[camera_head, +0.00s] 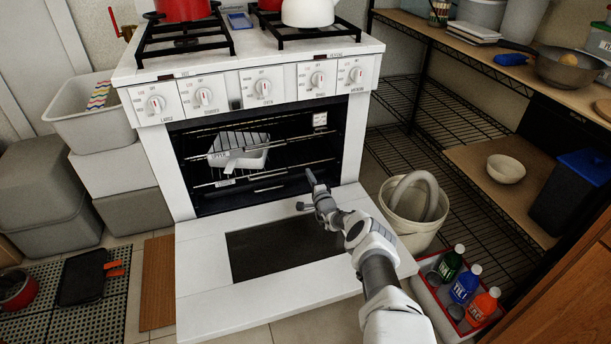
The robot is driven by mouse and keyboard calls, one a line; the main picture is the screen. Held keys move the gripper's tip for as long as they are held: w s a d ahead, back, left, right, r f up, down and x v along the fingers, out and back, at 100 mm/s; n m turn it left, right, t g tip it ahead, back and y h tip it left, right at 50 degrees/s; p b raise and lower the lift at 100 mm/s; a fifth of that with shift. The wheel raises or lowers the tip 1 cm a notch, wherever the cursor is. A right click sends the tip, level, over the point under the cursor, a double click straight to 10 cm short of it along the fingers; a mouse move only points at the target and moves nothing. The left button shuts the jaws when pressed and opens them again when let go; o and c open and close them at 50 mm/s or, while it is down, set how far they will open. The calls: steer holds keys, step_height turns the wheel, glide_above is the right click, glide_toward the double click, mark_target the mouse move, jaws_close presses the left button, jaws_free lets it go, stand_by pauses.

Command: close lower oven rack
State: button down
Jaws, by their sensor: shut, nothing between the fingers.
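The white oven's door (200,282) is folded down in front of the open cavity. The lower oven rack (270,187) shows as thin metal bars low in the cavity; I cannot tell exactly how far out it sits. The upper rack (290,139) is above it, and a white dish (240,158) sits in the cavity around that level. My gripper (306,192) is at the right front of the cavity, above the open door and close to the lower rack's right side. It is shut and empty. I cannot tell whether it touches the rack.
Stove knobs (263,86) line the front above the cavity. A bucket (410,213) with a hose and a crate of bottles (437,309) stand right of the door. Grey bins (95,112) stand left. Wire shelving (458,127) is at right.

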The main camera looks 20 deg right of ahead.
steer(key=s+p, duration=0.8)
steer(key=s, duration=0.2)
